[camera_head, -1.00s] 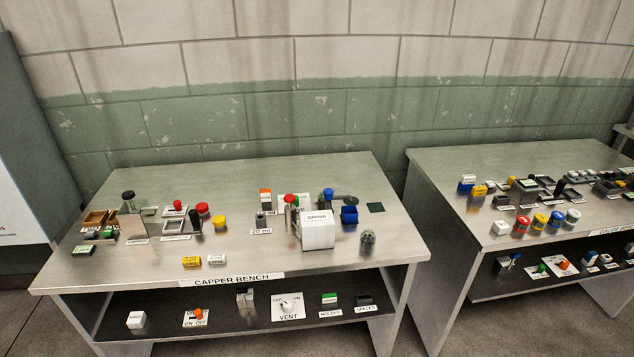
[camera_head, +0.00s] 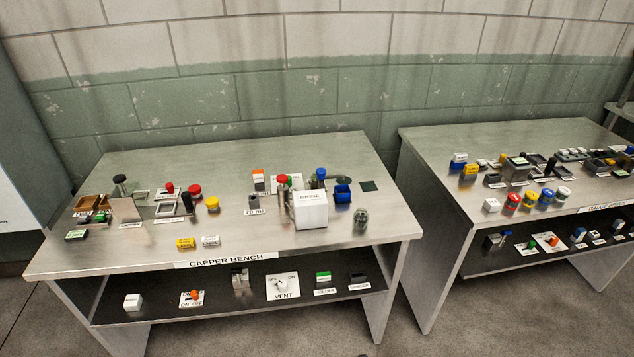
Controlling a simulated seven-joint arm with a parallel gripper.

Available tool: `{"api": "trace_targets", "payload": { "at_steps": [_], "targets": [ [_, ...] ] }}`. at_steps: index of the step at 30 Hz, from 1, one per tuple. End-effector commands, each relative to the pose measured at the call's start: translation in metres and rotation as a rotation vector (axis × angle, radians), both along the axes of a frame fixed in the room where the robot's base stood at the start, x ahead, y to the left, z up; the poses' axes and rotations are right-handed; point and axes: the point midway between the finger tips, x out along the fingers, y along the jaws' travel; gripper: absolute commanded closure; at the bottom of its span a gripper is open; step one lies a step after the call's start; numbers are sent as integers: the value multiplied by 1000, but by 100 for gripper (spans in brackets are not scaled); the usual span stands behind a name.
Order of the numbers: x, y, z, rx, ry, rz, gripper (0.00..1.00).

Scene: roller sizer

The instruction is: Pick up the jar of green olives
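A small greenish-grey jar (camera_head: 361,219) stands upright near the right front edge of the capper bench (camera_head: 330,262). It may be the jar of green olives, but its contents and label are too small to tell. Several small jars with coloured lids, among them a red one (camera_head: 513,201) and a blue one (camera_head: 563,194), stand in a row on the right bench (camera_head: 440,150). Their contents are also too small to tell. My gripper is not in view.
A white box (camera_head: 309,211) stands left of the greenish jar, with a blue bin (camera_head: 342,193) behind the jar. A shelf (camera_head: 225,300) with switches and small blocks runs under the capper bench. A gap of floor (camera_head: 405,335) separates the benches.

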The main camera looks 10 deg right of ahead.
Motion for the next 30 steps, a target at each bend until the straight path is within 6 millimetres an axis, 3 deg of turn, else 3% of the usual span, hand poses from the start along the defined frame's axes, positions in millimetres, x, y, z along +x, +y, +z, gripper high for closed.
{"api": "trace_targets", "payload": {
  "at_steps": [2, 22, 30],
  "targets": [
    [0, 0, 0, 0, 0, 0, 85],
    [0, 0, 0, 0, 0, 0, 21],
    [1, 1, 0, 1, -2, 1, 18]
  ]
}}
